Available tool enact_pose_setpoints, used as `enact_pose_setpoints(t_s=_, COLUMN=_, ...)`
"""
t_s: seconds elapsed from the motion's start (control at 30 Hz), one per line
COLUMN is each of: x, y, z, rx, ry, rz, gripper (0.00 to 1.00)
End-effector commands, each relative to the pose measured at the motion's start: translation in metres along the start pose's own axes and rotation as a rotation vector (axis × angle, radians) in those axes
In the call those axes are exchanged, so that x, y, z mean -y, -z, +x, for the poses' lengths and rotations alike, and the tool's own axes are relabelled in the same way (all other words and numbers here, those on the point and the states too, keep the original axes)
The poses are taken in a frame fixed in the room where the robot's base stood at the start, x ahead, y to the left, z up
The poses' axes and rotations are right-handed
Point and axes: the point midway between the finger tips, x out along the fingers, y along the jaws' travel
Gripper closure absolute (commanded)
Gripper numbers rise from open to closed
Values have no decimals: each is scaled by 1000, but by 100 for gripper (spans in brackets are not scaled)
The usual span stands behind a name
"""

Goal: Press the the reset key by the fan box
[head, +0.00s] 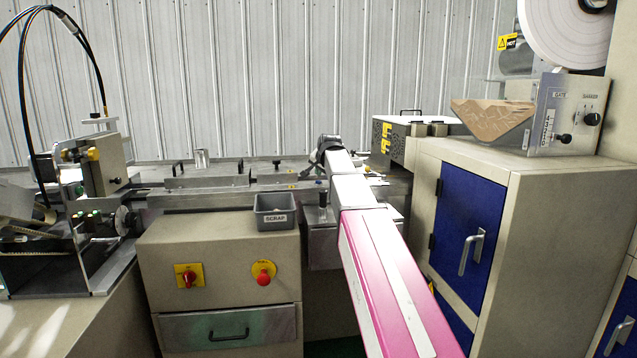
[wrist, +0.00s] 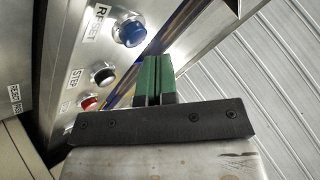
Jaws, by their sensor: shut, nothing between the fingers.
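The reset key is a round blue button (wrist: 129,30) in a metal collar on a grey panel in the wrist view, beside a label reading RESET. My gripper (wrist: 154,72) has its two green-padded fingers together and empty. In the wrist view the fingertips lie just below and right of the blue button, apart from it in the picture; the depth between them cannot be told. In the head view my pink and silver arm reaches to the machine, its far end near a grey vented box (head: 393,139) with yellow labels. The key and fingertips cannot be made out there.
A black button (wrist: 103,74) and a red button (wrist: 89,103) sit on the same panel. A scrap bin (head: 276,219) stands on the front cabinet, above a red stop button (head: 263,277). A blue-doored cabinet (head: 520,190) stands right of my arm.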

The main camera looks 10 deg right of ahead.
Motion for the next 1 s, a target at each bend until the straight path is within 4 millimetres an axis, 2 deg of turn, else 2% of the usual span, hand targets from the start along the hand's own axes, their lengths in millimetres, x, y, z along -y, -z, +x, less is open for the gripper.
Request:
enact_pose_setpoints(t_s=0.27, x=3, y=3, z=-4, rx=0, ry=0, rz=0, gripper=100)
enact_pose_setpoints(t_s=0.8, x=25, y=25, z=-34, rx=-1, ry=1, rz=0, gripper=100)
enact_pose_setpoints(t_s=1.0, x=25, y=25, z=-35, rx=0, ry=0, rz=0, gripper=100)
